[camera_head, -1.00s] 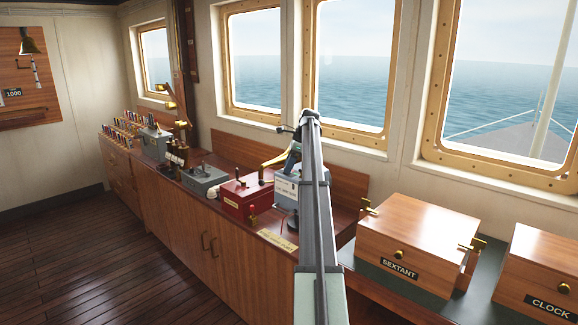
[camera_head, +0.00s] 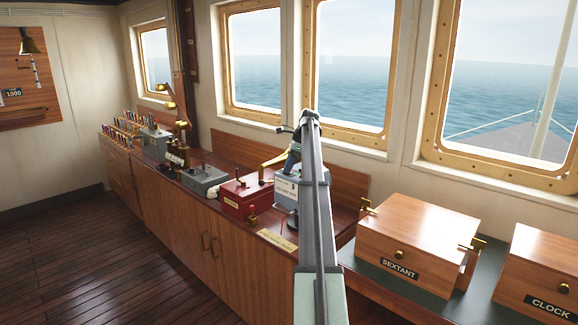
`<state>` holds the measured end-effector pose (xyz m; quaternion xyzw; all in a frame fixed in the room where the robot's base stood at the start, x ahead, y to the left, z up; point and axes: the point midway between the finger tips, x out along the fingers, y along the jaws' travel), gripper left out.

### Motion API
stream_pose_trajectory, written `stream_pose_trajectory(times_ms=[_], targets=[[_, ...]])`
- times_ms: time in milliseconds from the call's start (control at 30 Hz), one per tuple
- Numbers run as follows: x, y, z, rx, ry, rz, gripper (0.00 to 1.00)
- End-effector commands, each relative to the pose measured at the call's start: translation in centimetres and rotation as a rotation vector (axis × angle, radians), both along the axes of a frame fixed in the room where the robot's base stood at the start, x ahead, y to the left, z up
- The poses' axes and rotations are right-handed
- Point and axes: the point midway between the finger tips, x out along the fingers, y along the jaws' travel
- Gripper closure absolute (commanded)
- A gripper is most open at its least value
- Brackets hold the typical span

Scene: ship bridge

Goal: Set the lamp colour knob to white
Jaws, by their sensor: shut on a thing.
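A pale grey box (camera_head: 287,193) with a lettered front stands on the wooden counter, right of a red box. My gripper (camera_head: 291,168) is at the top of this box, small in view and partly behind my own arm. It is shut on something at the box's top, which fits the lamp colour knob. The knob itself, its pointer and any colour marks are hidden or too small to read, so I cannot tell its setting.
The red box (camera_head: 246,196) with a brass lever stands close on the left, with a grey box (camera_head: 204,181) beyond it. The sextant case (camera_head: 418,243) and clock case (camera_head: 537,278) are on the right. A wooden backboard and windows run behind.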

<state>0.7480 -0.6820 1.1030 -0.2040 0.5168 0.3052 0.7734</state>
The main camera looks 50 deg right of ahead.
Motion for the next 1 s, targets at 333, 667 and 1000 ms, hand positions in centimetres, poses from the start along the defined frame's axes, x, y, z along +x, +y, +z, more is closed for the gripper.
stream_pose_trajectory(times_ms=[333, 667, 1000], targets=[[0.34, -0.21, 0.06, -0.001, 0.001, 0.259, 0.99], [0.3, -0.06, 0.03, 0.001, -0.001, 0.392, 0.99], [0.29, -0.05, 0.02, 0.001, -0.002, 0.391, 0.59]])
